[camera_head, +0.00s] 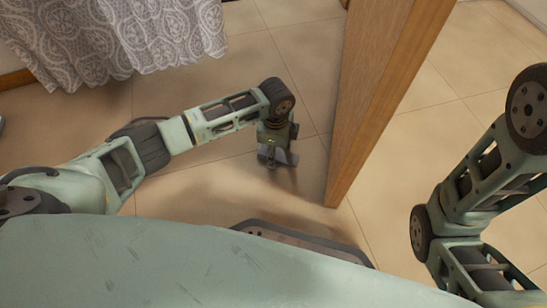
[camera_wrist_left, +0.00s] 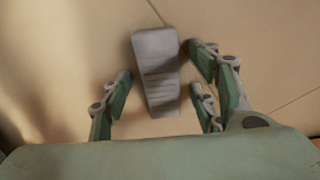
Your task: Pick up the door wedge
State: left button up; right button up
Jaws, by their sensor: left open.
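The door wedge (camera_wrist_left: 157,70) is a grey, ridged block on the tan floor in the left wrist view. My left gripper (camera_wrist_left: 161,82) is open above it, with one finger to the left of the wedge and two to the right. No finger clearly touches the wedge, though the height gap is hard to judge. In the head view my left gripper (camera_head: 276,158) points down at the floor, and the wedge is mostly hidden by it. My right arm shows at the right edge of the head view, but its gripper is out of frame.
A wooden door (camera_head: 375,90) stands close to the right of my left gripper. A grey patterned curtain (camera_head: 120,35) hangs at the upper left. Tiled floor (camera_head: 70,125) is open to the left of my gripper and beyond the door on the right.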

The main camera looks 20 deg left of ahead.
pick_arm(q)
jog(key=shift+r, duration=0.1)
jog(key=c, duration=1.3)
jog(key=shift+r, duration=0.1)
